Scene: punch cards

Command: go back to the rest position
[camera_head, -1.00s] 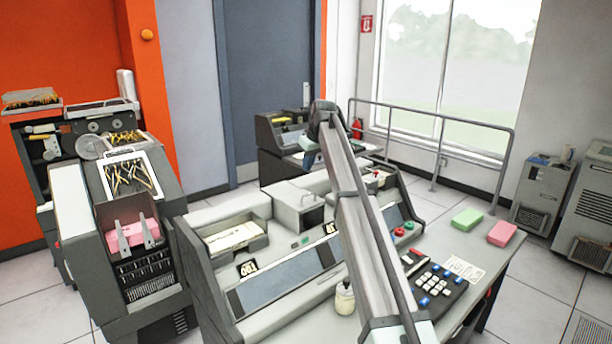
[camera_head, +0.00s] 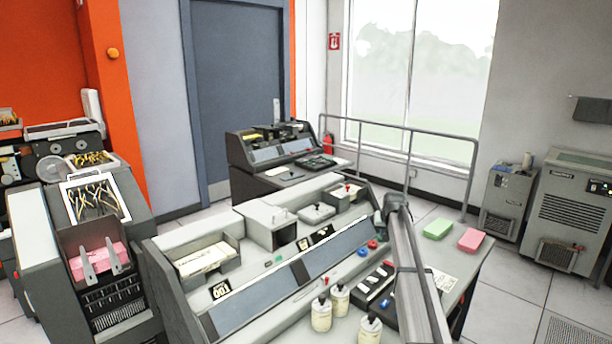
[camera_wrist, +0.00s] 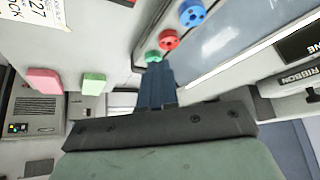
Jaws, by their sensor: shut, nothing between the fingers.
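My gripper shows in the wrist view (camera_wrist: 157,85) with its dark blue fingers closed together and nothing between them. In the head view my grey arm reaches up from the lower right over the right part of the desk, and the gripper at its far end is mostly hidden. The keypunch desk (camera_head: 370,250) stands below. In the wrist view a green knob (camera_wrist: 152,56), a red knob (camera_wrist: 168,39) and a blue knob (camera_wrist: 192,12) show near the fingertips; I cannot tell the gap.
A green block (camera_head: 437,229) and a pink block (camera_head: 471,239) lie on the desk's right end. Several jars (camera_head: 321,314) stand at the front. A card tray (camera_head: 205,258) is at the left. A grey railing (camera_head: 440,160) runs behind.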

